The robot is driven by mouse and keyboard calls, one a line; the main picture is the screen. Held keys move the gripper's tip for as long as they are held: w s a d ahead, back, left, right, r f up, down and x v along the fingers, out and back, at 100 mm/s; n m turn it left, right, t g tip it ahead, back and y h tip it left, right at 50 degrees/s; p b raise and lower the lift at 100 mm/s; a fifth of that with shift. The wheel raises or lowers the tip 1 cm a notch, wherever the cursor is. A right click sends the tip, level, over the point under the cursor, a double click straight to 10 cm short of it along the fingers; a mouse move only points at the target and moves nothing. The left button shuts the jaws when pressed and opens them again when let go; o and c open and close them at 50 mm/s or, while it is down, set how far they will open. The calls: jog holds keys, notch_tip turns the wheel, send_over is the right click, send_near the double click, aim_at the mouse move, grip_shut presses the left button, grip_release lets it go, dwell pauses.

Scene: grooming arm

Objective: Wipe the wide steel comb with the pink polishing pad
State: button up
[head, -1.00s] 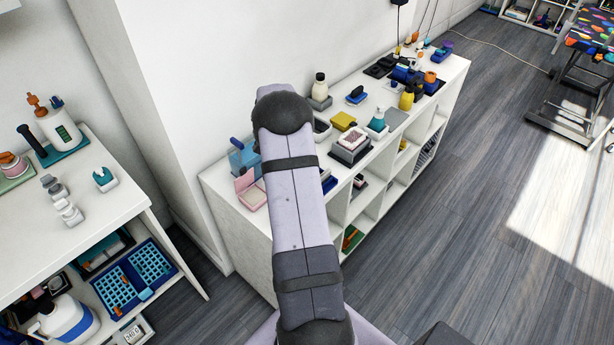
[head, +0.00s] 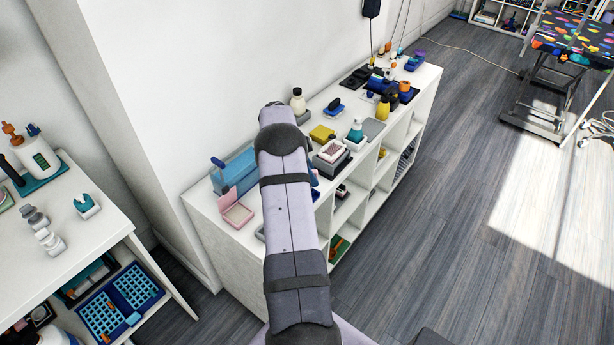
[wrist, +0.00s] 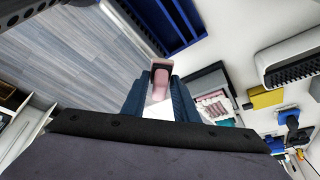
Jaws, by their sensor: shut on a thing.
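My gripper (wrist: 160,92) is shut on a pink piece, which looks like the pink polishing pad (wrist: 160,74), between its dark blue fingers in the wrist view. A white face shows below the pink part. In the head view my arm hides the gripper and the pad. I cannot make out the wide steel comb for certain. A grey strip with fine teeth (wrist: 132,26) lies along a blue tray in the wrist view. A dark toothed or bristled piece (wrist: 290,68) is at the right; I cannot tell which, if either, is the comb.
The white shelf unit (head: 208,222) bears an open pink case (head: 237,214), a light blue box (head: 232,171), a yellow block (head: 322,133) and several bottles. A second white unit (head: 95,225) stands at left.

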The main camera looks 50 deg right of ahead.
jog(key=a, duration=0.3)
jog(key=shift+a+f+b, duration=0.1)
jog(key=shift+a+b, duration=0.15)
jog(key=shift+b, duration=0.15)
jog(key=shift+a+b, duration=0.7)
jog(key=shift+a, duration=2.65)
jog(key=shift+a+r, duration=0.2)
jog(key=shift+a, duration=0.5)
notch_tip(320, 180, up, 8)
jog(key=p, duration=0.3)
jog(key=shift+w, duration=0.1)
